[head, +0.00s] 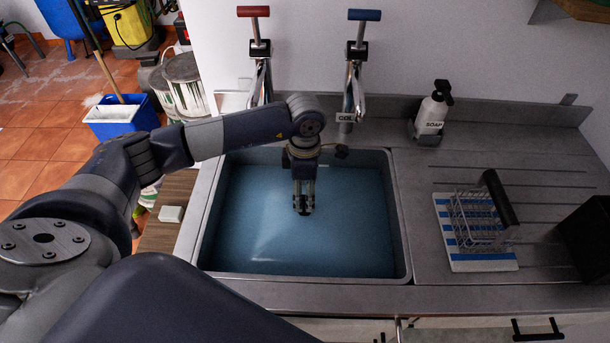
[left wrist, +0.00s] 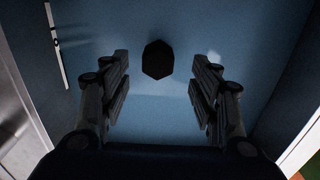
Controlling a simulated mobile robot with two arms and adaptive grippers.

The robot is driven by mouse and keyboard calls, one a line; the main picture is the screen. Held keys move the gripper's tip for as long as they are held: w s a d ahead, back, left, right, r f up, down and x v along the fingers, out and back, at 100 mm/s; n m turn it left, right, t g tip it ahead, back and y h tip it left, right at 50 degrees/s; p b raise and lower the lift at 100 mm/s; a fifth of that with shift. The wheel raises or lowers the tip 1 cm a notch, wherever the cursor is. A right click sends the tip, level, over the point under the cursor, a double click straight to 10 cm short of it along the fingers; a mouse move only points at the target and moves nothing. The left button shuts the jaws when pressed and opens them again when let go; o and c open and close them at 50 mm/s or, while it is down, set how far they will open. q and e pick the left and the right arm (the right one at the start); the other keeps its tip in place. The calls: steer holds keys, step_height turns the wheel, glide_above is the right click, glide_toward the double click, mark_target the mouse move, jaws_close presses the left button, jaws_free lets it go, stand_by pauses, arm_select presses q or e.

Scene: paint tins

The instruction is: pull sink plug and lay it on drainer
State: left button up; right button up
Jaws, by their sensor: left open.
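The steel sink (head: 405,240) has a blue interior; I cannot tell for certain whether that is water. My left gripper (head: 303,203) points down into the middle of the sink, and its fingers are apart with nothing held. In the left wrist view, a dark, roughly six-sided shape, apparently the sink plug (left wrist: 158,60), shows beyond the gap between the open fingertips (left wrist: 158,75). It is apart from both fingers. In the head view the gripper hides the plug or blends with it. The grooved drainer (head: 550,178) lies to the right of the sink. My right gripper is out of view.
A wire rack (head: 475,220) with a dark handle stands on a blue-striped cloth (head: 485,263) on the drainer. A soap bottle (head: 432,115) and two taps (head: 355,75) stand behind. A black box (head: 590,240) is at far right. The drainer's back middle is clear.

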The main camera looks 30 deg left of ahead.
mark_target(304, 201)
arm_select(q)
step_height(304, 201, down, 3)
steer(key=shift+f+p, duration=0.2)
steer(key=shift+p, duration=0.1)
step_height(304, 201, down, 3)
steer(key=shift+w+r, duration=0.1)
steer(key=shift+f, duration=0.35)
steer(key=shift+c, duration=1.1)
steer(key=c, duration=1)
steer(key=o, duration=0.3)
steer(key=c, duration=0.3)
steer(key=shift+w+r+p, duration=0.1)
steer(key=shift+r+p, duration=0.15)
steer(key=shift+p, duration=0.1)
steer(key=shift+r+p, duration=0.5)
steer(key=shift+r, duration=0.8)
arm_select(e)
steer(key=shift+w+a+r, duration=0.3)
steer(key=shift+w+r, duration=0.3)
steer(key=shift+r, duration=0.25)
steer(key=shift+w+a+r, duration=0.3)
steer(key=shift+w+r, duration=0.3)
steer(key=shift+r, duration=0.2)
